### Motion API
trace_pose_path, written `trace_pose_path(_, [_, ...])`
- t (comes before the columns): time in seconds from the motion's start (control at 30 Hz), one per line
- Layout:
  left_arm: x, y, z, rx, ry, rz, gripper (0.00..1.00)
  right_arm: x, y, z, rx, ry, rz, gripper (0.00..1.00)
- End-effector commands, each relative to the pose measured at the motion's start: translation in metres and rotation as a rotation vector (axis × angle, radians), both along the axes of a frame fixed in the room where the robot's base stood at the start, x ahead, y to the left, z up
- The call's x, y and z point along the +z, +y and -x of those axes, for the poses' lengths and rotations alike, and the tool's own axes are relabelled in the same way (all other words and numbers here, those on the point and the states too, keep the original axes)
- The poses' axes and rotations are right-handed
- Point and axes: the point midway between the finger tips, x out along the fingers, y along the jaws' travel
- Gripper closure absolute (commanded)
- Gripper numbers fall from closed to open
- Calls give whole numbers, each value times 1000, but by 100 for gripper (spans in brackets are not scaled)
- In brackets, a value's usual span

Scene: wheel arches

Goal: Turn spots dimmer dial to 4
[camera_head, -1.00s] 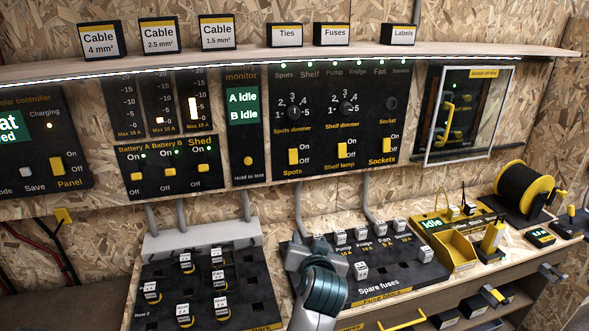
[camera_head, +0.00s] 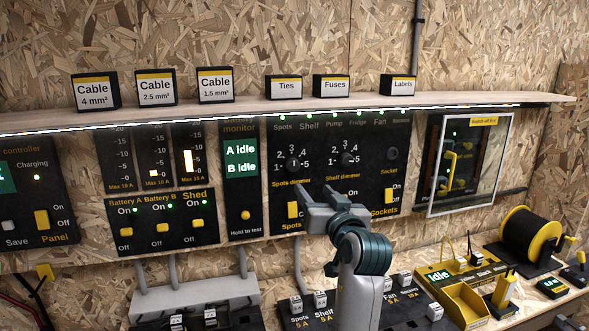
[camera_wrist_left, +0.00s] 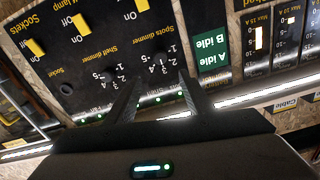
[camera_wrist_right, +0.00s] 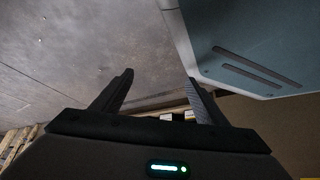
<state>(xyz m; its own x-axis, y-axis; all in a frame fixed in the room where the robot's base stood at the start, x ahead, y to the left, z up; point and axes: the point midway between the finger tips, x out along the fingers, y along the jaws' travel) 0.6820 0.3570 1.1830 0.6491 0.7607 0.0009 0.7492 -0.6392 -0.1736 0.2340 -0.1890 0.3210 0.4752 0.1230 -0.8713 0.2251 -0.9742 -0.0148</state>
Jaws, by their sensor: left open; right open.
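The spots dimmer dial (camera_head: 293,163) is a small dark round knob on the black control panel, with the numbers 1 to 5 around it. Its exact pointer position is too small to read. My left gripper (camera_head: 316,194) is open and empty, below and slightly right of the dial, in front of the switch row. In the left wrist view the panel appears upside down, and the spots dimmer markings (camera_wrist_left: 164,64) lie ahead of the open fingers (camera_wrist_left: 160,77). My right gripper (camera_wrist_right: 161,77) is open and empty, seen only in its own wrist view.
The shelf dimmer dial (camera_head: 347,158) sits right of the spots dial. The yellow spots switch (camera_head: 292,210) is just left of my left gripper. A lit shelf (camera_head: 240,108) juts out above the panel. A glass-fronted frame (camera_head: 468,165) stands at right.

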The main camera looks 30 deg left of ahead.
Motion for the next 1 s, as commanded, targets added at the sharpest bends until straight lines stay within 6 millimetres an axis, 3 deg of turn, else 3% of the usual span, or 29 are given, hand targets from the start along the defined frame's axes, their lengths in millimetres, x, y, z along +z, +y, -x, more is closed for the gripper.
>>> trace_pose_path(0.23, [1,10,-8,1,1,-1,52,-2,-4,10,-1,25,8,33])
trace_pose_path(0.47, [2,33,-28,1,3,-3,52,-5,-14,34,-1,83,26,33])
trace_pose_path(1.0, [2,100,-85,1,4,-2,52,-19,-53,128,-9,316,97,33])
